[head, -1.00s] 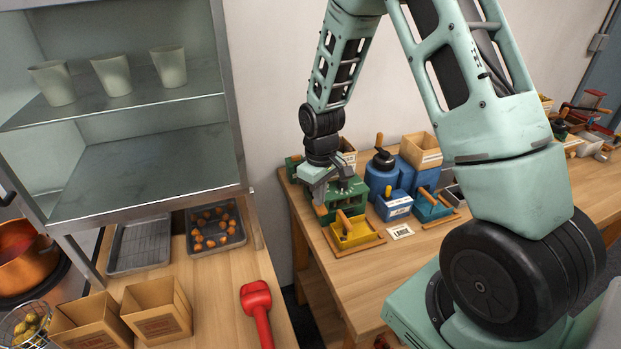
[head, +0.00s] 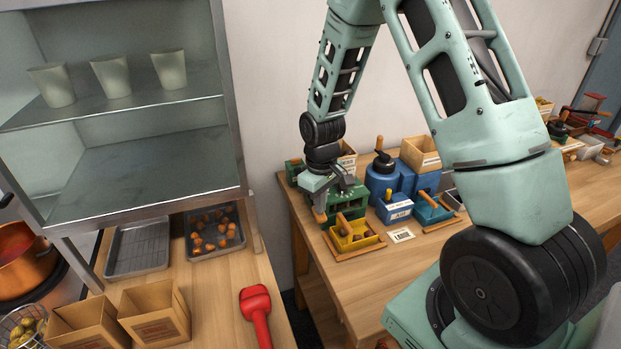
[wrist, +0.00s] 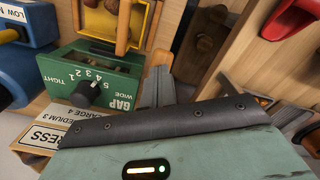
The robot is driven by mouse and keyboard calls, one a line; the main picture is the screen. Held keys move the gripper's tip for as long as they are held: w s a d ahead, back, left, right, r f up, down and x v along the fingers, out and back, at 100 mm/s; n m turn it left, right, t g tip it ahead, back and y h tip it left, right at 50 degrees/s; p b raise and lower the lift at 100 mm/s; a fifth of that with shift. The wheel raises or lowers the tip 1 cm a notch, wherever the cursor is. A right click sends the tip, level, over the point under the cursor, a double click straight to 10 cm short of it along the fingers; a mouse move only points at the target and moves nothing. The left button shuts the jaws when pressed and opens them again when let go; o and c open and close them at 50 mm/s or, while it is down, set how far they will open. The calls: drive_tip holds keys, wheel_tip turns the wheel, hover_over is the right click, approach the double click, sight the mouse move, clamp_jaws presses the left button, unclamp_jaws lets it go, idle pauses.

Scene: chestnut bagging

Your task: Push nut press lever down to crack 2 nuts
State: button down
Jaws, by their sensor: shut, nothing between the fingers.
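The green nut press (head: 347,205) stands at the left end of the right-hand table. Its dial panel (wrist: 92,75), marked GAP, shows in the wrist view. A wooden lever handle (head: 320,215) shows at the press's left side, and its tip (wrist: 161,56) is beside my fingers in the wrist view. My gripper (head: 319,199) is shut and empty, low at this handle; its fingers (wrist: 165,85) seem close to or touching it, but contact is unclear. The yellow tray (head: 345,243) sits in front of the press, with a brown nut-like piece (head: 368,233) at its right side.
Blue machines (head: 388,180) stand close to the right of the press, with a wooden box (head: 420,152) behind. On the left counter are a tray of chestnuts (head: 215,235), an empty tray (head: 138,248), cardboard boxes (head: 155,315) and a red scoop (head: 256,305).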

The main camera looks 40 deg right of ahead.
wheel_tip(320, 180, up, 8)
drive_tip(key=p, duration=0.6)
drive_tip(key=shift+w, duration=0.45)
drive_tip(key=shift+d+r, duration=0.1)
wheel_tip(320, 180, up, 5)
drive_tip(key=p, duration=0.4)
